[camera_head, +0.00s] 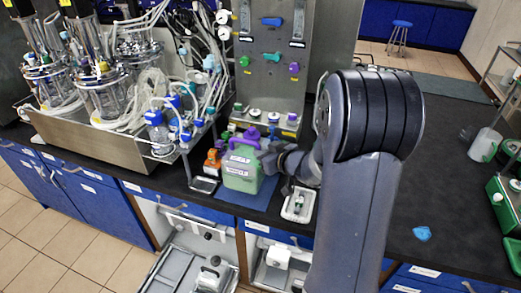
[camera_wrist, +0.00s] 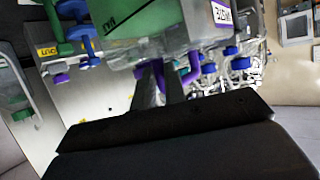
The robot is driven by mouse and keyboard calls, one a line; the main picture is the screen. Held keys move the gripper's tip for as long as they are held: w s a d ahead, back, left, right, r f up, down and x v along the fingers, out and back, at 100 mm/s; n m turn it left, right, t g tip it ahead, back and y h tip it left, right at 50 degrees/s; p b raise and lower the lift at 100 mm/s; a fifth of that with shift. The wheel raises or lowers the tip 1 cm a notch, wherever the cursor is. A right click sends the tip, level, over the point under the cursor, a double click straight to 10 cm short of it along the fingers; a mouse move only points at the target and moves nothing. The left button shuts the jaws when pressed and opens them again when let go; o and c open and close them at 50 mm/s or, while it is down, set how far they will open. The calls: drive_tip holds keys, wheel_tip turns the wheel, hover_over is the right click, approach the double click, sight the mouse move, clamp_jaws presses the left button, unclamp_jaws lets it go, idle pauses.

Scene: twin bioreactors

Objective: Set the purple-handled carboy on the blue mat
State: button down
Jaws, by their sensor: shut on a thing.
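The purple-handled carboy (camera_head: 241,171) is a squarish, translucent green container with a white label and purple top. It is upright over the blue mat (camera_head: 252,202), whose front part shows below it; I cannot tell whether its base touches the mat. My gripper (camera_head: 268,156) reaches it from the right and is shut on its purple handle. In the wrist view the two dark fingers (camera_wrist: 163,84) close around the purple handle, with the carboy body (camera_wrist: 140,22) upside down above them. The arm hides part of the carboy's right side.
An orange-capped bottle (camera_head: 212,162) stands close left of the carboy. A white tray (camera_head: 289,213) with a small item lies close right. Glass bioreactors with tubing (camera_head: 104,92) fill the left, and a metal panel (camera_head: 270,75) stands behind.

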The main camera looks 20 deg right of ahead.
wheel_tip(320, 180, down, 4)
drive_tip(key=shift+w+f, duration=0.1)
idle(0.4)
drive_tip(key=c, duration=1.9)
unclamp_jaws()
drive_tip(key=shift+f, duration=0.2)
drive_tip(key=o, duration=0.4)
drive_tip(key=shift+o, duration=0.2)
drive_tip(key=shift+s, duration=0.2)
drive_tip(key=v, duration=1.2)
